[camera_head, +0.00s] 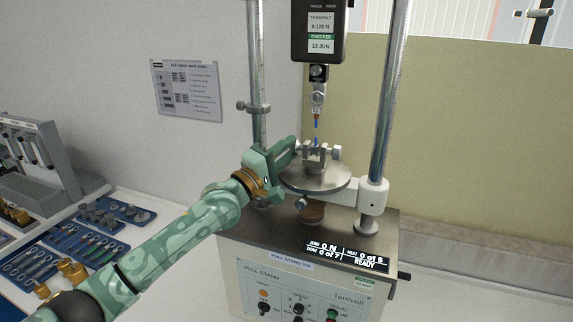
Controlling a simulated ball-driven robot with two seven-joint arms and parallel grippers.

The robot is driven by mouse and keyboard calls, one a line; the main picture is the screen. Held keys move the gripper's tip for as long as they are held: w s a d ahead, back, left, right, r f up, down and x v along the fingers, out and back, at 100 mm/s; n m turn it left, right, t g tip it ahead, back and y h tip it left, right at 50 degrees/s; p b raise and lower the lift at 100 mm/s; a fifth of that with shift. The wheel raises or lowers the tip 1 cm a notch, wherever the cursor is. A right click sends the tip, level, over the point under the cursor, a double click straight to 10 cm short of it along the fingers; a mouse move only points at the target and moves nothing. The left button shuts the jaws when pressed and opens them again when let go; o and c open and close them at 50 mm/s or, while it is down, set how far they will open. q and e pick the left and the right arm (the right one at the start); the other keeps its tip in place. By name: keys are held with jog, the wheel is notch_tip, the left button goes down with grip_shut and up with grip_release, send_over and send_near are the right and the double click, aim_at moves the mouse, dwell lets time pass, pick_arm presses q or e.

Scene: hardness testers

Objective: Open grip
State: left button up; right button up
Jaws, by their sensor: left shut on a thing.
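The small metal grip (317,157) stands on the round plate (322,181) of the pull stand (300,262). A knob (336,153) shows on its right side. A thin blue and red piece (316,127) hangs upright from the upper hook (318,98) under the force gauge (319,30), its lower end at the grip's jaws. My left gripper (293,150) reaches in from the left, shut on the grip's left knob, which its fingers mostly hide. I cannot tell how far apart the grip's jaws are. My right gripper is not in view.
Two upright columns (390,95) flank the grip. The stand's display (346,254) reads READY, above a panel of knobs. Blue trays (92,232) with several metal parts lie at the left, beside a grey rack (40,150). A printed sheet (187,90) hangs on the wall.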

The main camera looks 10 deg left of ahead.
pick_arm(q)
jog(key=o, duration=1)
jog(key=shift+s, duration=0.1)
jog(key=shift+f, duration=0.1)
jog(key=shift+f, duration=0.15)
